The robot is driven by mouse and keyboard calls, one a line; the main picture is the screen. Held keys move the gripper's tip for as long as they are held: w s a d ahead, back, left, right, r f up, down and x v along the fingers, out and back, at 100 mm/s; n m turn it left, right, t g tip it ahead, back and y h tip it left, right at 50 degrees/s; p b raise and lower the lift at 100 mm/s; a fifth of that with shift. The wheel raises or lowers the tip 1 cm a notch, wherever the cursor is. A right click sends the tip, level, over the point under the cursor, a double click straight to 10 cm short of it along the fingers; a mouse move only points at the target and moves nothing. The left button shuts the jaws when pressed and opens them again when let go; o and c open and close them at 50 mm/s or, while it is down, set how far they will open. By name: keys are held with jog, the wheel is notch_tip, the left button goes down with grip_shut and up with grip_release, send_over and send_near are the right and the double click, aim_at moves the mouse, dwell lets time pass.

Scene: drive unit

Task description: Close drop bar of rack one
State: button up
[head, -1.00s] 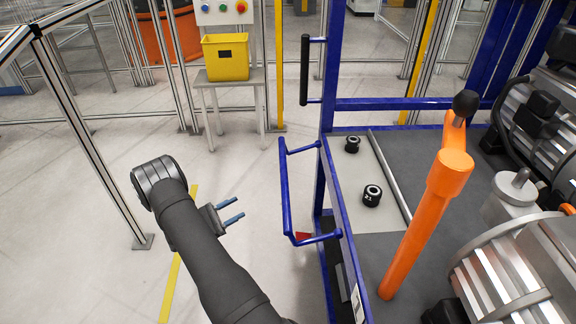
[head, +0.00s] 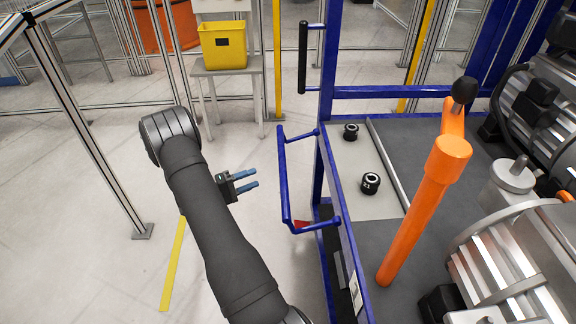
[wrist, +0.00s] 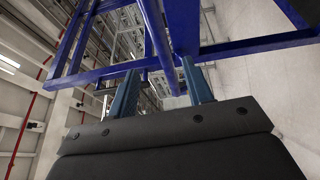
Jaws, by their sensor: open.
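The blue drop bar (head: 283,180) is a U-shaped bar that stands out from the left side of the blue rack (head: 328,70), joined to it by an upper and a lower arm. My gripper (head: 252,180) is open and empty, a short way left of the bar, with its two blue-grey fingers pointing right toward it. In the wrist view, my gripper's fingers (wrist: 160,88) stand apart, and a blue bar (wrist: 158,40) shows beyond and between them. I see no contact with the bar.
On the rack's deck are two black ring-shaped parts (head: 370,183), an orange lever (head: 425,205) with a black knob, and grey motor housings (head: 515,260). A yellow bin (head: 223,45) stands on a small table behind.

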jog(key=x, duration=1.4)
jog(key=shift+d, duration=0.25)
grip_shut()
